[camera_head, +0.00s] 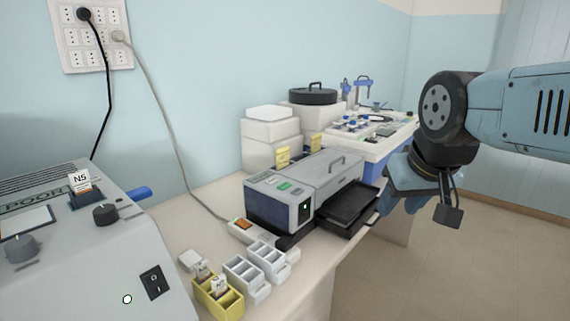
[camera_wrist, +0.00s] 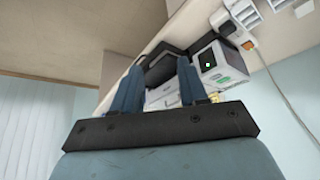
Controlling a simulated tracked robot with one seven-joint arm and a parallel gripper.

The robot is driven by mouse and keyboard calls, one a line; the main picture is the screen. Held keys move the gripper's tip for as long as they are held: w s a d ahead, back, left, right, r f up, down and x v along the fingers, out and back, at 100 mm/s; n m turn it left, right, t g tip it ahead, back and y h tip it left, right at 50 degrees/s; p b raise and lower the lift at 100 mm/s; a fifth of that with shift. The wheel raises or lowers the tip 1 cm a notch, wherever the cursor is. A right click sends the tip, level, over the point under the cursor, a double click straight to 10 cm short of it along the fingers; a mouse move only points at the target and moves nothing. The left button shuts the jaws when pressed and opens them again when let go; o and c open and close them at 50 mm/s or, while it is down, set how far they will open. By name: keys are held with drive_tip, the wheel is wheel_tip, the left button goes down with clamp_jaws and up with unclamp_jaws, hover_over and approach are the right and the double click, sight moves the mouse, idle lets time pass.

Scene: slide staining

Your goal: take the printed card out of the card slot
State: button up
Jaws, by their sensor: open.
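A small white printed card marked "N5" (camera_head: 79,181) with an orange patch stands upright in a dark card slot (camera_head: 86,200) on top of the grey machine (camera_head: 110,250) at the left of the head view. My gripper (camera_head: 386,203) is at the right of the head view, beyond the black tray and far from the card. In the wrist view its two blue fingers (camera_wrist: 160,64) stand apart with nothing between them. The card does not show in the wrist view.
A yellow rack (camera_head: 217,297) with labelled pieces and white racks (camera_head: 247,277) stand at the bench front. A grey device (camera_head: 300,190) with a black tray (camera_head: 350,205) lies between my gripper and the card. A knob (camera_head: 105,215) sits near the slot.

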drive_tip(key=o, duration=0.3)
drive_tip(key=shift+w+a, duration=0.15)
drive_tip(key=shift+a, duration=0.05)
drive_tip(key=o, duration=0.6)
drive_tip(key=w+a+m+g+y, duration=0.1)
drive_tip(key=w+a+m+y, duration=0.2)
drive_tip(key=w+a+m, duration=0.1)
drive_tip(key=shift+w+a+f+m+y, duration=0.15)
drive_tip(key=shift+w+a+m+y, duration=0.2)
drive_tip(key=shift+w+a, duration=0.35)
drive_tip(key=shift+o, duration=0.2)
drive_tip(key=w+a+m+y, duration=0.4)
drive_tip(key=w+m, duration=0.3)
drive_tip(key=w, duration=0.3)
drive_tip(key=shift+w+m, duration=0.25)
drive_tip(key=shift+m, duration=0.1)
drive_tip(key=m+t+y, duration=0.2)
drive_tip(key=m+t, duration=0.3)
drive_tip(key=m, duration=1)
approach(284, 158)
drive_tip(key=x, duration=1)
drive_tip(key=shift+w+a+f, duration=0.1)
drive_tip(key=shift+w+a, duration=0.05)
drive_tip(key=shift+w, duration=0.05)
